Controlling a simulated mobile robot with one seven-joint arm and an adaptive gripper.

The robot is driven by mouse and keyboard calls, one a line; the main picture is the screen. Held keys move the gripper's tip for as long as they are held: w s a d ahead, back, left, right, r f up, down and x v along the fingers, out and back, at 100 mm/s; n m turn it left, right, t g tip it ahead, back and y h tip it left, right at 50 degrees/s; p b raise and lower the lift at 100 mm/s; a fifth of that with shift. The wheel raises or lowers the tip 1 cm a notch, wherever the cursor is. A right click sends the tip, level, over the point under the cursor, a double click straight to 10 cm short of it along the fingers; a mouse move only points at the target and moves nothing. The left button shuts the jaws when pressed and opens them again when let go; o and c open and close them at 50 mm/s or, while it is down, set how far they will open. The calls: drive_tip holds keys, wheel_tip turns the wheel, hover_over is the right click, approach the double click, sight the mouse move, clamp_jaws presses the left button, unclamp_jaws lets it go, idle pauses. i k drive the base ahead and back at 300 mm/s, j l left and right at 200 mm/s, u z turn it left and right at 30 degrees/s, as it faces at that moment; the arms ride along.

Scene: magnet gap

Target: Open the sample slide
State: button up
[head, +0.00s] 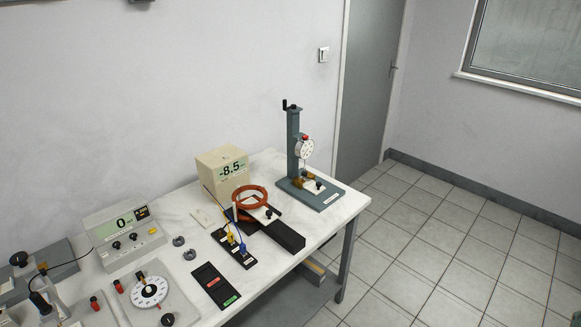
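No part carries a label I can read as the sample slide, so I cannot tell for certain which one it is. A pale plate with a black knob (268,213) sits by an orange ring coil (250,197) on a long dark block (288,237). Another pale plate with a black knob (317,187) lies on the base of a grey-blue dial gauge stand (293,147). A black panel with red and green labels (214,283) lies flat near the table's front edge. My gripper is not in view.
The white table (345,205) also bears a beige box reading -8.5 (222,173), a meter reading 0 (124,234), a terminal strip with yellow and blue plugs (233,247), and a round white dial (149,291). The tiled floor (440,240) at right is clear.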

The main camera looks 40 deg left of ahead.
sight(265, 216)
drive_tip(key=u, duration=3.8)
drive_tip(key=i+l+u, duration=0.15)
drive_tip(key=i+u, duration=0.3)
drive_tip(key=i, duration=0.15)
drive_tip(key=z, duration=2.65)
